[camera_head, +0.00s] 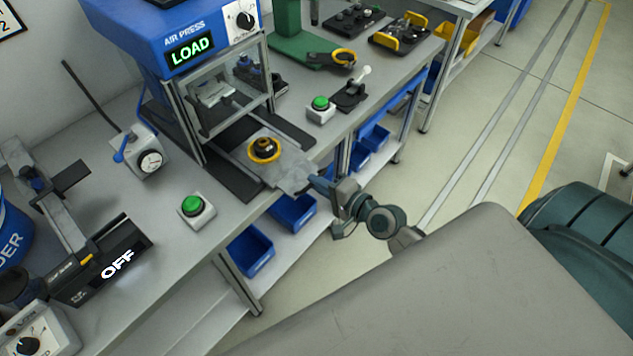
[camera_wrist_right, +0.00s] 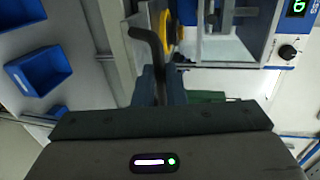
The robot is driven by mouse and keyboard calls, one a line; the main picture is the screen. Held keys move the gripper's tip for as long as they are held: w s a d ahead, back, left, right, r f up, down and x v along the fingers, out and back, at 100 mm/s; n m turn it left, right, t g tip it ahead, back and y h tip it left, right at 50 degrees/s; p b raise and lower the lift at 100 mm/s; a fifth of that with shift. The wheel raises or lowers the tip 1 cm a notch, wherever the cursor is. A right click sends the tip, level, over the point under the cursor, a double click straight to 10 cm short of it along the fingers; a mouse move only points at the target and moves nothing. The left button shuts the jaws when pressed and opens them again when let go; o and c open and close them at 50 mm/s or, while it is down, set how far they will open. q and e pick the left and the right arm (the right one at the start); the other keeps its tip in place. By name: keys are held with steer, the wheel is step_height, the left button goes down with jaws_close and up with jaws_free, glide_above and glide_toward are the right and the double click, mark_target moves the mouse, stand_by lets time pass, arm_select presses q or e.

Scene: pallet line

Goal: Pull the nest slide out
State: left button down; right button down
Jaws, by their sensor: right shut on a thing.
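The nest slide (camera_head: 282,173) is a flat metal plate at the front of the blue air press (camera_head: 185,40), whose display reads LOAD. A yellow ring with a dark part (camera_head: 264,149) sits on the slide. The plate lies out in front of the press frame and reaches over the table's front edge. My right gripper (camera_head: 316,187) is shut at the slide's front end. In the right wrist view, a dark bent handle (camera_wrist_right: 150,42) runs down between the fingers of the right gripper (camera_wrist_right: 160,88). My left gripper is not in view.
Green push buttons (camera_head: 194,206) and (camera_head: 321,105) stand on either side of the slide. Blue bins (camera_head: 250,250) sit below the bench (camera_head: 235,222).

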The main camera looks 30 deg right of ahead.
steer(key=c, duration=1.6)
jaws_free()
steer(key=shift+s+f, duration=0.15)
steer(key=shift+f, duration=0.05)
steer(key=shift+o, duration=0.5)
steer(key=shift+s+d+r, duration=0.1)
steer(key=shift+s+r, duration=0.05)
steer(key=v, duration=1.1)
